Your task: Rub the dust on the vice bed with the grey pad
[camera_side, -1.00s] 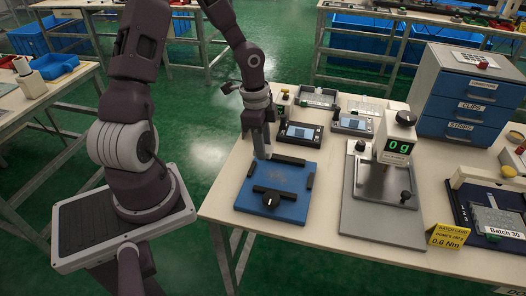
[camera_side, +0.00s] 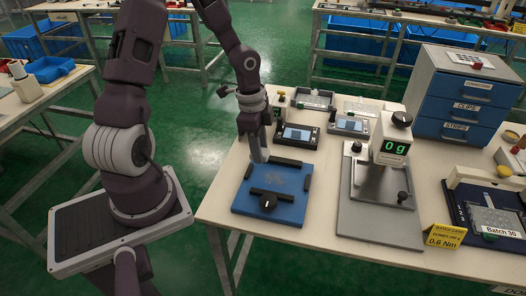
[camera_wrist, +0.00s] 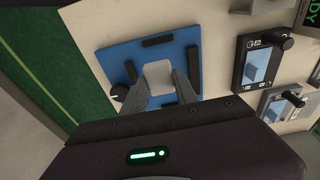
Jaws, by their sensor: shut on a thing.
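The vice bed (camera_side: 240,204) is a blue plate with black bars along its edges and a black knob at the front. It lies near the left end of the bench and also shows in the wrist view (camera_wrist: 112,62). A faint brownish dust patch (camera_side: 281,182) marks its middle in the side view. My gripper (camera_side: 256,149) is at the back left part of the bed, pointing down. It is shut on the pale grey pad (camera_wrist: 158,74), which shows between the fingers in the wrist view. I cannot tell whether the pad touches the bed.
A yellow card (camera_side: 445,235) and a blue drawer cabinet (camera_side: 468,105) are further right. The bench's front edge is close to the bed.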

